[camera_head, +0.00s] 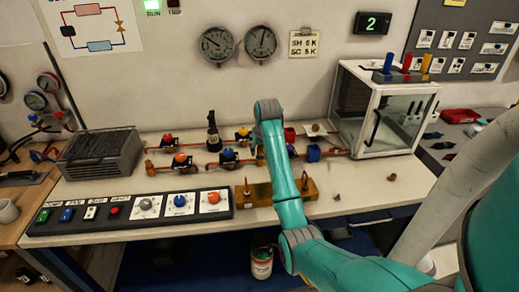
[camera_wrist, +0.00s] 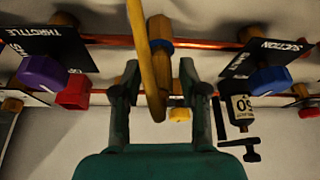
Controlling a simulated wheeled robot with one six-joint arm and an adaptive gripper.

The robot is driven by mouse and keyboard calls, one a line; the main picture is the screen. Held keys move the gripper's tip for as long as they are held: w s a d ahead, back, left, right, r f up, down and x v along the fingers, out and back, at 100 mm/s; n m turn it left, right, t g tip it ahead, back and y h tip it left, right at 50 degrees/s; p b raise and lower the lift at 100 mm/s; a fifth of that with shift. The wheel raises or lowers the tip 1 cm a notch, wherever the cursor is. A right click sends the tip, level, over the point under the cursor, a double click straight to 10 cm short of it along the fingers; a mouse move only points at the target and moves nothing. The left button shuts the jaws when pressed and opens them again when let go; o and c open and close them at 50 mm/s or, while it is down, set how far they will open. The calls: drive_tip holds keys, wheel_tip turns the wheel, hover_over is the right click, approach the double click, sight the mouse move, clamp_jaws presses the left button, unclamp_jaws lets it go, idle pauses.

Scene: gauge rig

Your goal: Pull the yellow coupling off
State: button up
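In the wrist view my gripper (camera_wrist: 159,68) has its two fingers spread, with a gap on each side of what stands between them. A long yellow hose-like piece (camera_wrist: 150,70) runs down from the top edge between the fingers. Behind it is a brass fitting with a blue band (camera_wrist: 161,43) on the copper pipe. A small bright yellow part (camera_wrist: 179,114) shows low between the fingers, partly covered; I cannot tell which yellow part is the coupling. In the head view my arm hides the fingertips and this part of the pipe.
A purple knob (camera_wrist: 42,74) and red block (camera_wrist: 75,92) lie left of the fingers; a blue knob (camera_wrist: 268,80) and a black clamp-like part (camera_wrist: 241,112) lie right. A glass cabinet (camera_head: 385,115) and control panel (camera_head: 130,210) flank the rig.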

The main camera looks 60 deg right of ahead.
clamp_jaws()
drive_tip(key=shift+r, duration=0.25)
idle(0.3)
drive_tip(key=shift+r, duration=2.35)
